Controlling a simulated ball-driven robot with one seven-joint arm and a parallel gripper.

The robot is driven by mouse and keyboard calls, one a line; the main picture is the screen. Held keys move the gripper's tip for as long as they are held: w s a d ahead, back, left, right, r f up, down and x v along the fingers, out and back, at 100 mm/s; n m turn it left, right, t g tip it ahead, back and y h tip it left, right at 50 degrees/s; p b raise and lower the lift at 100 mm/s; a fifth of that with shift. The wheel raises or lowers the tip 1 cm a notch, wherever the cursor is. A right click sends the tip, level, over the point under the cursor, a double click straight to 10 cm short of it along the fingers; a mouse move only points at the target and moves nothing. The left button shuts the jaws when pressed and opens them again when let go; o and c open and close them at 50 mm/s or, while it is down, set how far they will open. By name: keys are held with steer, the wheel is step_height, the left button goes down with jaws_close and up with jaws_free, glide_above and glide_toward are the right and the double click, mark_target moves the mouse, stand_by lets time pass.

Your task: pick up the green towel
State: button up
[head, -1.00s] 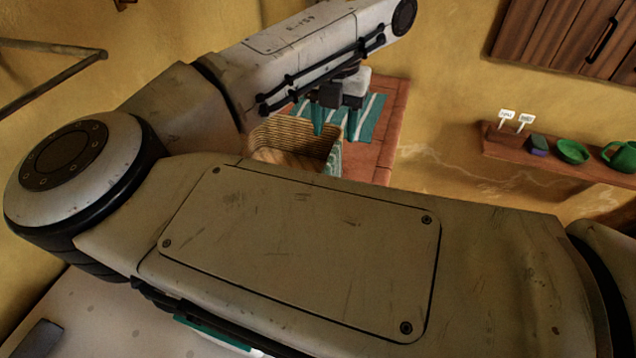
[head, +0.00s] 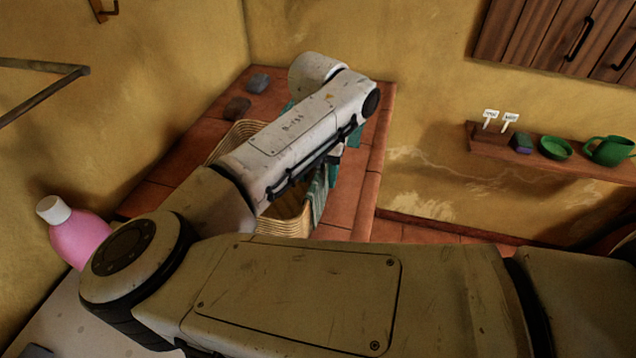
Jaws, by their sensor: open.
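A green striped towel (head: 318,196) hangs over the right side of a wicker basket (head: 283,222) on the tiled counter. More teal-green cloth shows past the right edge of my arm (head: 355,136), behind the basket; I cannot tell whether it is the same towel. My arm crosses over the basket and hides much of its inside and of the cloth. My gripper is hidden behind the arm, so its place relative to the towel does not show.
A pink bottle with a white cap (head: 75,232) stands at the left. A wall shelf (head: 560,171) with a green bowl (head: 555,148) and green jug (head: 608,150) is at right. Bare tile (head: 350,190) lies right of the basket.

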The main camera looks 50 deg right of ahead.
steer(key=shift+f, duration=0.55)
jaws_close()
